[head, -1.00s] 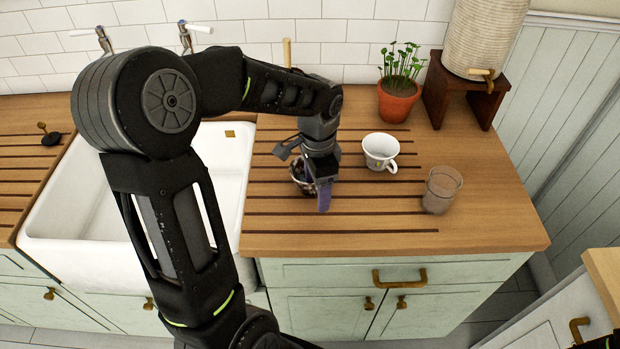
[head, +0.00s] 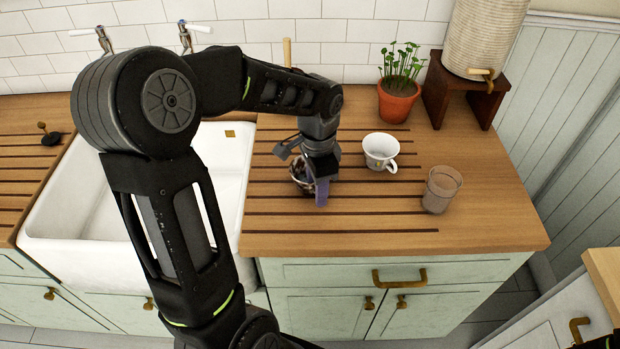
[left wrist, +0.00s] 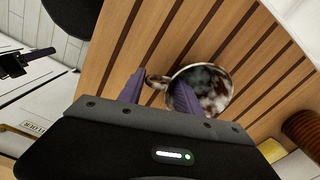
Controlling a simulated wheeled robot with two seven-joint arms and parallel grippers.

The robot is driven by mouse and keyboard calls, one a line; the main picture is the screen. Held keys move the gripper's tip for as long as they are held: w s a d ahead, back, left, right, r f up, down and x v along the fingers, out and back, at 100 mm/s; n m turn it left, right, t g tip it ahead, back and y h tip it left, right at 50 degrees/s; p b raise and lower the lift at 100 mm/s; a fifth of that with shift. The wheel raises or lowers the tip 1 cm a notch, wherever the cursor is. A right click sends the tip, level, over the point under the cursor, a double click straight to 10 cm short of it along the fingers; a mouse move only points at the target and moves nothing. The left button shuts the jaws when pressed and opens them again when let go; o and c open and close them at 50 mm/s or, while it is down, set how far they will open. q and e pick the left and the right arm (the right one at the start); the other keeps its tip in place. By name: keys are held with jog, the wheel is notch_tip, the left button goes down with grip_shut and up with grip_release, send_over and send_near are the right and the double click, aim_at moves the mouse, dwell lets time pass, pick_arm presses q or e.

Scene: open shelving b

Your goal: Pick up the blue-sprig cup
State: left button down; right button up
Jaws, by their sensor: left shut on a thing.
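A brown-rimmed cup (head: 298,178) with mottled blue-grey, white and brown inside stands at the left part of the slatted wooden counter, largely hidden by my left gripper in the head view. My left gripper (head: 318,190) is shut on it. In the left wrist view, the cup (left wrist: 212,88) shows its open mouth and its handle between the purple fingers (left wrist: 158,95); one finger overlaps the near rim. I cannot make out a sprig on it. A white cup (head: 377,147) with a small yellow-green mark stands apart to the right.
A clear glass (head: 441,190) stands at the right of the counter (head: 490,225). A potted plant (head: 398,103) and a wooden stand (head: 468,92) with a ribbed dispenser are behind. A white sink (head: 90,235) lies left. The counter's front is clear.

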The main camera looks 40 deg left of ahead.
pick_arm(q)
jog(key=shift+r, duration=0.1)
dwell(0.6)
jog(key=shift+r+b, duration=0.65)
jog(key=shift+r, duration=4.25)
jog(key=shift+a, duration=0.1)
